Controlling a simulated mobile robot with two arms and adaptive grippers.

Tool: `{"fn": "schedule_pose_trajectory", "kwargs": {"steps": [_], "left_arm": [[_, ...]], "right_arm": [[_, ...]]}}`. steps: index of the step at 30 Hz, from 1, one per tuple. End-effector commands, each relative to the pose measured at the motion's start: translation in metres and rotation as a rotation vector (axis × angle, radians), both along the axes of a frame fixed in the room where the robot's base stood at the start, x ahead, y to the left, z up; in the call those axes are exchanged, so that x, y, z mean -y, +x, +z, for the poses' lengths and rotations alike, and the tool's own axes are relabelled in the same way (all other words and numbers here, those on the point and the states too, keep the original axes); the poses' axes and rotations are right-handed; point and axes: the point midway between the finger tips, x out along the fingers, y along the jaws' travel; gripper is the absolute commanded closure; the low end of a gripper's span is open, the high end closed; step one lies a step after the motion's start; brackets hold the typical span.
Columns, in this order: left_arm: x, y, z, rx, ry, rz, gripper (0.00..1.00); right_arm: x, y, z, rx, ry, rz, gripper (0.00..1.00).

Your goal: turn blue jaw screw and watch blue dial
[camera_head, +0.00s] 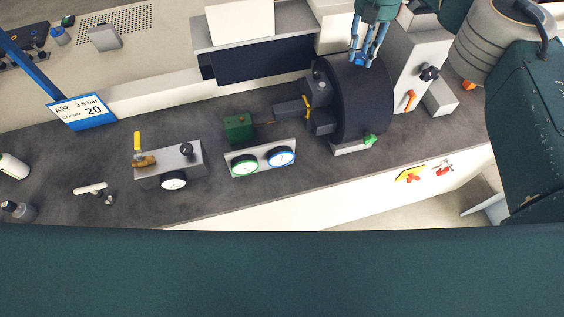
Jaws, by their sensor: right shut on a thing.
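The large black chuck (364,100) stands right of the middle on the grey bench top. My right gripper (361,58) comes down from the top edge onto the chuck's upper rim. Its fingers are shut on a small blue piece at the rim, the blue jaw screw, mostly hidden by the fingers. A green jaw screw (371,140) sticks out at the chuck's lower edge. The blue dial (281,157) has a white face and blue ring, beside a green-ringed dial (245,165) on one plate. The needle readings are too small to tell. My left gripper is not in view.
A green block (239,127) stands behind the dials. Left of them is a grey block with a yellow-handled valve (140,149) and a white gauge (173,181). An air sign (83,112) stands further left. A machine box with an orange lever (410,100) stands right of the chuck.

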Motion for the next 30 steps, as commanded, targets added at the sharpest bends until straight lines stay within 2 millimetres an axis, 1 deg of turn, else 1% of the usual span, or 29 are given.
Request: {"fn": "schedule_pose_trajectory", "kwargs": {"steps": [1, 17, 18, 19, 30], "left_arm": [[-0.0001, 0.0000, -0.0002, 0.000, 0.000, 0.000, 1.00], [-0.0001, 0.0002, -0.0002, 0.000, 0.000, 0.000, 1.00], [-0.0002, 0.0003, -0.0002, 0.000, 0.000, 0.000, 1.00], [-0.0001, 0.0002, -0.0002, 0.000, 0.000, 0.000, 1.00], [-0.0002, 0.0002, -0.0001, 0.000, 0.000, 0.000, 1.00]], "right_arm": [[-0.0033, -0.0014, -0.0016, -0.004, 0.004, 0.004, 0.90], [-0.0040, -0.0014, -0.0017, -0.004, 0.007, 0.005, 0.90], [-0.0040, -0.0014, -0.0017, -0.004, 0.007, 0.005, 0.66], [-0.0040, -0.0015, -0.0017, -0.004, 0.007, 0.005, 0.63], [-0.0013, -0.0002, 0.0023, -0.001, 0.003, 0.002, 0.63]]}}
